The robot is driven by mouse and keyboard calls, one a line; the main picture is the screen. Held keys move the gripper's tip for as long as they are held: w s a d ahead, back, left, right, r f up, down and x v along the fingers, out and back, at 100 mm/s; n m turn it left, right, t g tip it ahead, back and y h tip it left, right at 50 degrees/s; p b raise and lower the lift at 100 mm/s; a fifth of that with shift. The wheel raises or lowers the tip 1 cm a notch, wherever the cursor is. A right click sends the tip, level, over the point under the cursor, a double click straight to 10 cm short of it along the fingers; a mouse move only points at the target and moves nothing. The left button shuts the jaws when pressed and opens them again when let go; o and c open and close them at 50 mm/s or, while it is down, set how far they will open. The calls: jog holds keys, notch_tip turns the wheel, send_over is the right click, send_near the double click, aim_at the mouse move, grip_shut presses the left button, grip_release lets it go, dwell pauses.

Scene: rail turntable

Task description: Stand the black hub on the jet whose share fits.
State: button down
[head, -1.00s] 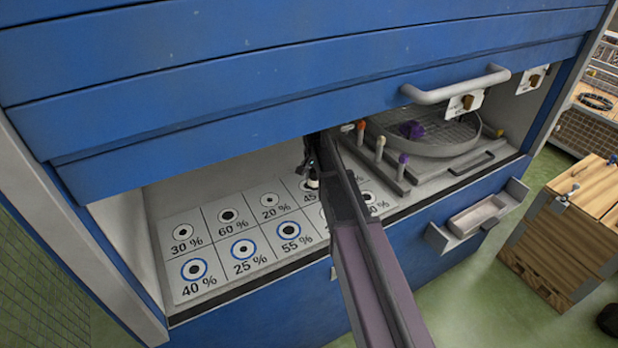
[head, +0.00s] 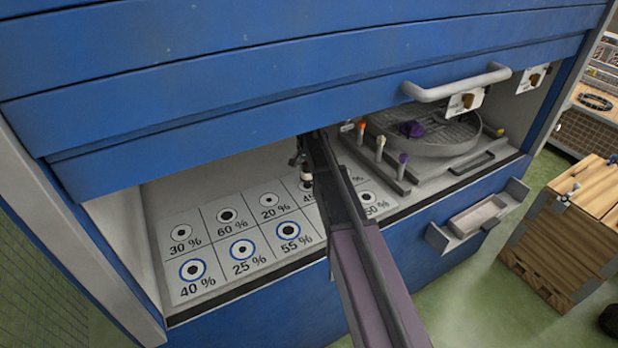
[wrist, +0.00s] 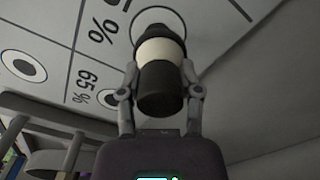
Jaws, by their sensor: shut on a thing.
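My gripper (head: 305,164) is shut on the black hub (wrist: 160,90), a dark cylinder with a wide cream band. In the wrist view the gripper (wrist: 160,78) has a finger on each side of it. The hub (head: 306,180) is over the back row of the white board (head: 218,262), near the 45 % cell. In the wrist view a ring (wrist: 134,22) shows partly behind it; I cannot tell whether they touch. Ringed jets marked 30, 60, 20, 40, 25 and 55 % show in the head view. My arm hides several cells; a 65 % label (wrist: 87,88) shows in the wrist view.
A grey turntable (head: 440,148) with a purple piece (head: 412,129) stands right of the board. Orange, cream and purple-topped pegs (head: 380,146) stand on a rail before it. A blue shutter (head: 250,90) with a handle (head: 455,85) hangs low above my arm.

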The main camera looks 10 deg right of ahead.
aim_at(307, 176)
jog(key=shift+f+b, duration=1.1)
jog(key=shift+f, duration=0.35)
jog(key=shift+f, duration=0.2)
jog(key=shift+c, duration=1.4)
grip_release()
jog(key=shift+s+r, duration=0.1)
jog(key=shift+r, duration=0.15)
notch_tip(307, 176, up, 12)
jog(key=p, duration=1.2)
jog(key=shift+s, duration=0.15)
jog(key=s+n, duration=0.7)
jog(key=s, duration=2.2)
jog(key=shift+d, duration=0.4)
